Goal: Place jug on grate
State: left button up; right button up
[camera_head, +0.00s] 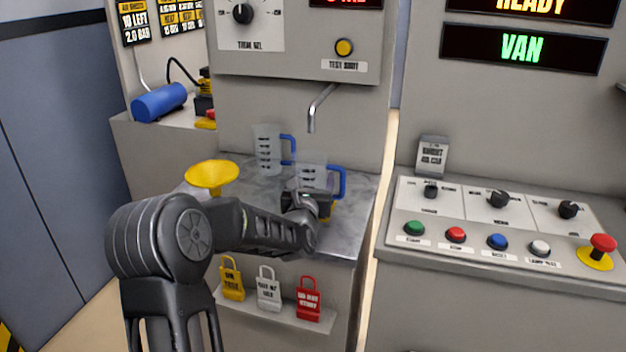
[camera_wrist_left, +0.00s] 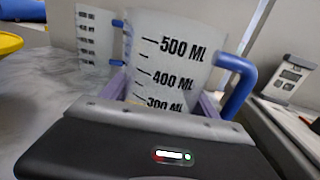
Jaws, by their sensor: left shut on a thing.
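A clear measuring jug with a blue handle (camera_head: 314,175) is at my left gripper (camera_head: 316,203), above the grey worktop and below and near the metal spout. In the left wrist view the jug (camera_wrist_left: 172,62) stands upright between the fingers, with its 500, 400 and 300 ML marks facing me. My left gripper is shut on it. A second clear jug with a blue handle (camera_head: 268,150) stands behind it on the worktop; it also shows in the left wrist view (camera_wrist_left: 98,40). I cannot make out the grate; my arm and the jug hide part of the worktop. My right gripper is not in view.
A yellow funnel (camera_head: 212,175) is on the worktop's left. A metal spout (camera_head: 318,106) hangs from the panel above. A button console (camera_head: 490,235) stands on the right, past a narrow gap.

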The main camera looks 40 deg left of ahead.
pick_arm(q)
jog(key=shift+f, duration=0.15)
jog(key=o, duration=1.6)
jog(key=shift+c, duration=0.2)
jog(key=shift+r, duration=0.3)
jog(key=b+v, duration=0.1)
jog(key=v, duration=1.1)
jog(key=shift+f, duration=0.15)
